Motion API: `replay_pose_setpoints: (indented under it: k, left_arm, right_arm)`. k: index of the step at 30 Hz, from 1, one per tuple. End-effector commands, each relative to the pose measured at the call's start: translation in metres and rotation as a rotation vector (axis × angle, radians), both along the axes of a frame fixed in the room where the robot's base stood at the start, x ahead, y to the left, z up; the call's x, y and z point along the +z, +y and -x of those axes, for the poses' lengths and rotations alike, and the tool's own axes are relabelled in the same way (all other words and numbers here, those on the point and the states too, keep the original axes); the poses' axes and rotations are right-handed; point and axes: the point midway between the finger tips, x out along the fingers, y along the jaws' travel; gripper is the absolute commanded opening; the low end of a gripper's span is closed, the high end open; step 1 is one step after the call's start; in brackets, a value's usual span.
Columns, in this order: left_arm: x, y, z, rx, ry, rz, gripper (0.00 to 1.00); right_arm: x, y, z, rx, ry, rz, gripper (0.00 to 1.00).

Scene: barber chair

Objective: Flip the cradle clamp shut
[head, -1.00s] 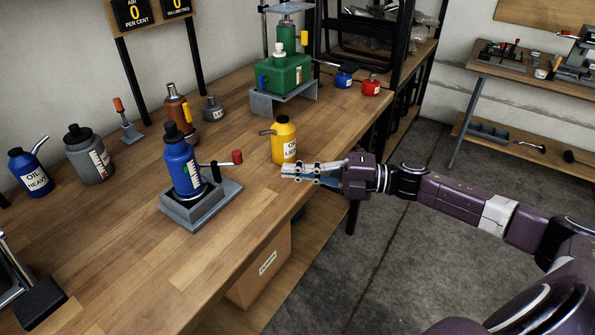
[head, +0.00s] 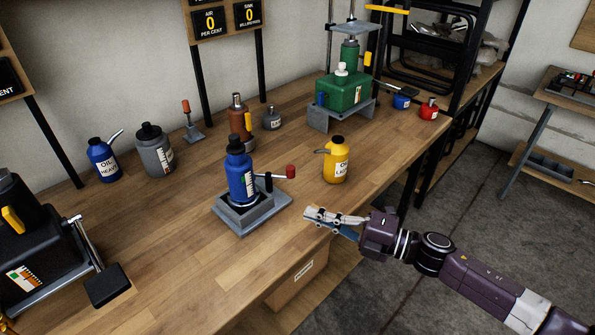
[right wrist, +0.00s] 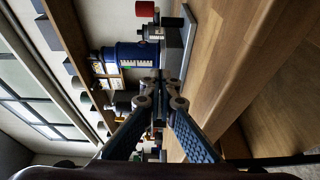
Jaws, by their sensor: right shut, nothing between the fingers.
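A grey cradle (head: 240,226) stands on the workbench and holds an upright blue bottle (head: 240,178) with a black cap. Its clamp is a dark lever with a red knob (head: 290,171), swung out to the right of the bottle. My right gripper (head: 308,215) is shut and empty above the bench's front edge, to the right of the cradle and apart from it. In the right wrist view, the closed fingertips (right wrist: 160,85) point toward the blue bottle (right wrist: 125,55), the cradle (right wrist: 181,40) and the red knob (right wrist: 146,8), which appear sideways. My left gripper is not in view.
A yellow oil bottle (head: 336,160) stands on the bench (head: 180,225) behind my right gripper. A black machine (head: 38,250) sits at the left. Other bottles and a green device (head: 343,92) stand farther back. The bench between gripper and cradle is clear.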

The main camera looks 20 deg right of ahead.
Motion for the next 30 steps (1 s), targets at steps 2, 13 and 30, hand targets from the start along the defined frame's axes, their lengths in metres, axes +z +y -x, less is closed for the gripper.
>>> replay_pose_setpoints:
  k: [2, 13, 30]
  left_arm:
    - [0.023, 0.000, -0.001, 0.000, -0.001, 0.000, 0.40]
    - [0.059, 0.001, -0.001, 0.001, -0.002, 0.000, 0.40]
    - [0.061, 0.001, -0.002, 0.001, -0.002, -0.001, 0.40]
  right_arm:
    - [0.011, 0.016, 0.007, -0.057, 0.000, -0.012, 0.00]
    - [0.029, 0.018, 0.020, -0.335, -0.015, 0.000, 0.00]
    - [0.031, 0.016, 0.018, -0.374, -0.019, 0.007, 0.00]
